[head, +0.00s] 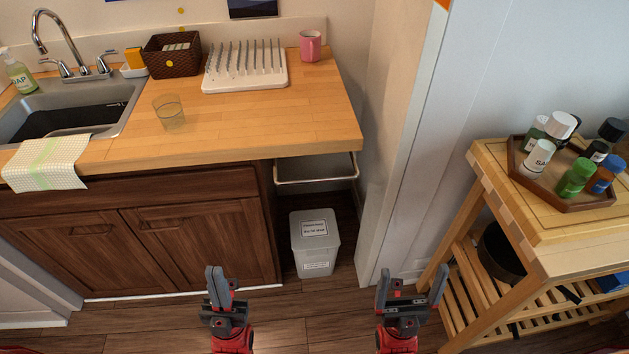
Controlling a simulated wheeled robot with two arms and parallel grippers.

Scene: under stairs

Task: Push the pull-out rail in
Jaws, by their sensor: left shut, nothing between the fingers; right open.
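The pull-out rail (318,180) is a pale metal frame under the right end of the wooden counter. Its front bar and sides show below the counter's edge, above a grey lidded bin; its rear is hidden by the counter. My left gripper (218,272) is shut and empty, low in front of the dark cabinet doors. My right gripper (411,276) is open and empty, in front of the white wall's end. Both grippers appear apart from the rail.
The grey bin (315,245) stands on the floor under the rail. The counter (230,125) holds a glass, a dish rack and a pink mug. A wooden cart (482,185) with a tray of bottles stands at right. Wood floor is clear between the grippers.

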